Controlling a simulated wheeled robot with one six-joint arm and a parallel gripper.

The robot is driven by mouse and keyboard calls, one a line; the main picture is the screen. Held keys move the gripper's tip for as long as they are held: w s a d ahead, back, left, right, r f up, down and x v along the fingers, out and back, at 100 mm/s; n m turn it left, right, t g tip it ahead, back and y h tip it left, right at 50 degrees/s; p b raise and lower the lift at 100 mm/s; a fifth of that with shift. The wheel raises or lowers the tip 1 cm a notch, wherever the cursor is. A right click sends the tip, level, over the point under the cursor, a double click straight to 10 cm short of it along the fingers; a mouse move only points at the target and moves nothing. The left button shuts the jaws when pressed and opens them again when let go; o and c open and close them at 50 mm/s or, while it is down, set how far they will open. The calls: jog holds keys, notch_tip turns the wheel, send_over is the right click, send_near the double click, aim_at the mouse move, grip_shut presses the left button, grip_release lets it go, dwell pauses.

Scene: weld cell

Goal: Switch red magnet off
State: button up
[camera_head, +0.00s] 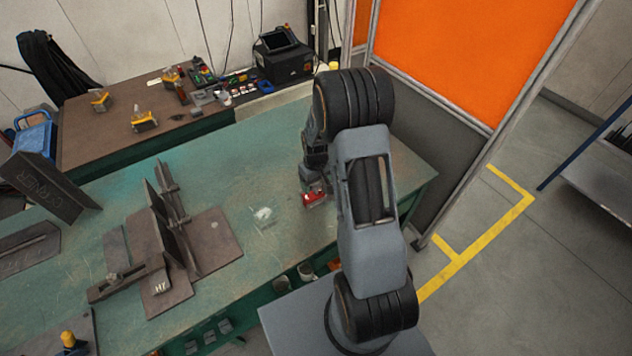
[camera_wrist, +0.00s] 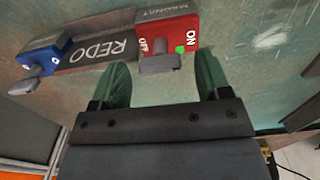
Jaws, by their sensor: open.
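The red magnet (camera_wrist: 178,32) lies on the green table and fills the top middle of the wrist view. Its face carries OFF and ON markings, with a green mark near ON and a grey lever (camera_wrist: 160,62) below. In the head view the red magnet (camera_head: 314,197) shows small, partly hidden by my arm. My gripper (camera_wrist: 160,85) is open. In the wrist view its two fingers stand left and right of the lever, with gaps on both sides. I cannot tell whether they touch the table.
A dark steel bar (camera_wrist: 100,45) marked REDO runs left from the red magnet to a blue magnet (camera_wrist: 52,55) with its own lever. Dark welded plates (camera_head: 165,250) stand on the left of the green table (camera_head: 270,185). An orange screen (camera_head: 470,55) stands behind.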

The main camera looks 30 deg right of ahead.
jog(key=shift+f, duration=0.3)
jog(key=c, duration=0.9)
